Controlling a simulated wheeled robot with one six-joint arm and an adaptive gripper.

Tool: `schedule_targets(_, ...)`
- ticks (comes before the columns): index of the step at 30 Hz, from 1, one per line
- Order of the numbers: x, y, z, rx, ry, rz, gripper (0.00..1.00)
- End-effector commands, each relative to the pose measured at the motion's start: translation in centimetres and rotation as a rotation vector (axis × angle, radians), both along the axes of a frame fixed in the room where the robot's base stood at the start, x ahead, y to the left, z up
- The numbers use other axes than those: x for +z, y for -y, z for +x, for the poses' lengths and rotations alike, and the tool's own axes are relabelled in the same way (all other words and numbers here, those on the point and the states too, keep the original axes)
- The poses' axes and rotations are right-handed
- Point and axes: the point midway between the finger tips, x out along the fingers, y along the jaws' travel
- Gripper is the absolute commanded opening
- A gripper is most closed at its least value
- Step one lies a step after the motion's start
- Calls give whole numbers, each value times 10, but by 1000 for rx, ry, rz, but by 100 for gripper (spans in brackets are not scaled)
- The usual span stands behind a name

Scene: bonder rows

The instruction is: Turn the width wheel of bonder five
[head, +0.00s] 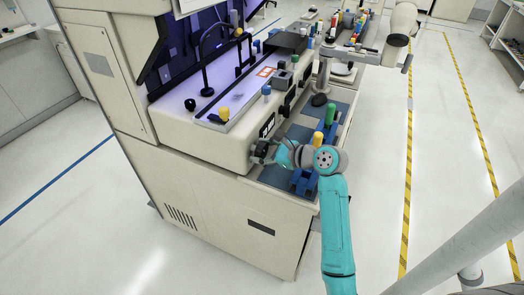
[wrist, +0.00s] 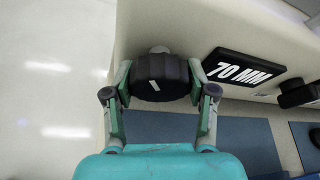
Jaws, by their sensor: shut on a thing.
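The width wheel (wrist: 160,82) is a black ribbed knob with a short white mark on its face, set on the front of the cream bonder (head: 200,130). It sits between the two fingers of my gripper (wrist: 161,72) in the wrist view, one finger on each side. My gripper is shut on it. In the head view my gripper (head: 262,151) is at the left end of the bonder's front, and it largely hides the wheel. A black plate reading "70 MM" (wrist: 243,68) is just right of the wheel.
Another black knob (wrist: 298,93) is right of the plate. Below the front is a blue-grey mat (head: 275,177) with blue blocks and green and yellow cylinders close to my arm. A yellow knob (head: 224,113) stands on top. Open floor (head: 375,200) lies to the right.

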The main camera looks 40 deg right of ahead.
Motion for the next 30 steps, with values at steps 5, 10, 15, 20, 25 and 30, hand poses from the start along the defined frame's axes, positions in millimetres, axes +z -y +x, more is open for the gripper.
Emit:
schedule_targets(5, 0, -1, 0, 0, 31, -83, 21)
schedule_targets(10, 0, -1, 0, 0, 77, -210, 21)
schedule_targets(15, 0, -1, 0, 2, 132, -362, 21)
schedule_targets(20, -1, -1, 0, 0, 184, -503, 21)
schedule_targets(25, -1, -1, 0, 0, 235, -646, 21)
schedule_targets(30, -1, -1, 0, 0, 280, -767, 21)
